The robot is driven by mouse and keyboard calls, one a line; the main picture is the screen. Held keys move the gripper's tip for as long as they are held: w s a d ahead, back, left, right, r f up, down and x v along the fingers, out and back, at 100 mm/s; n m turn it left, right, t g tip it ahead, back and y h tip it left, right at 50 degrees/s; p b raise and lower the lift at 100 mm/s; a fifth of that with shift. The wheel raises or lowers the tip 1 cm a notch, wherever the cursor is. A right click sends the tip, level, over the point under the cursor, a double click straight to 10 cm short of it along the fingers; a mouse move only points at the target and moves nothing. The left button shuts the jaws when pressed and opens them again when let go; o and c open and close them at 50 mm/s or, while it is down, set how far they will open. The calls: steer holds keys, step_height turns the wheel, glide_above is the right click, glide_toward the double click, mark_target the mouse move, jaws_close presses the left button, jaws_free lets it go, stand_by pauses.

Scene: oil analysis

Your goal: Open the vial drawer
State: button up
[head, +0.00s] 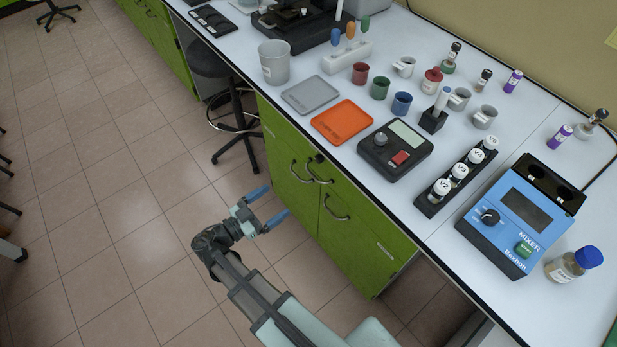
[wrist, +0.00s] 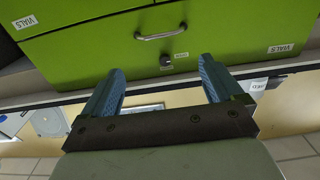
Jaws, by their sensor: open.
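The green cabinet front (head: 345,240) is below the white bench in the head view, with several curved metal handles. A dark round lock (wrist: 166,61) sits just beyond the fingertips. My gripper (head: 275,202) is open and empty in front of the cabinet, its blue fingers pointing at it. The same gripper shows in the wrist view (wrist: 160,77). The drawer fronts look flush and shut.
A stool (head: 238,110) stands left of the cabinet. The tiled floor (head: 130,215) left of my gripper is clear.

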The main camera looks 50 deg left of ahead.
steer(key=w, duration=1.3)
steer(key=shift+w, duration=0.3)
steer(key=shift+c, duration=0.3)
steer(key=c, duration=1.4)
steer(key=s, duration=3.2)
steer(key=o, duration=1.5)
steer(key=shift+c, duration=0.2)
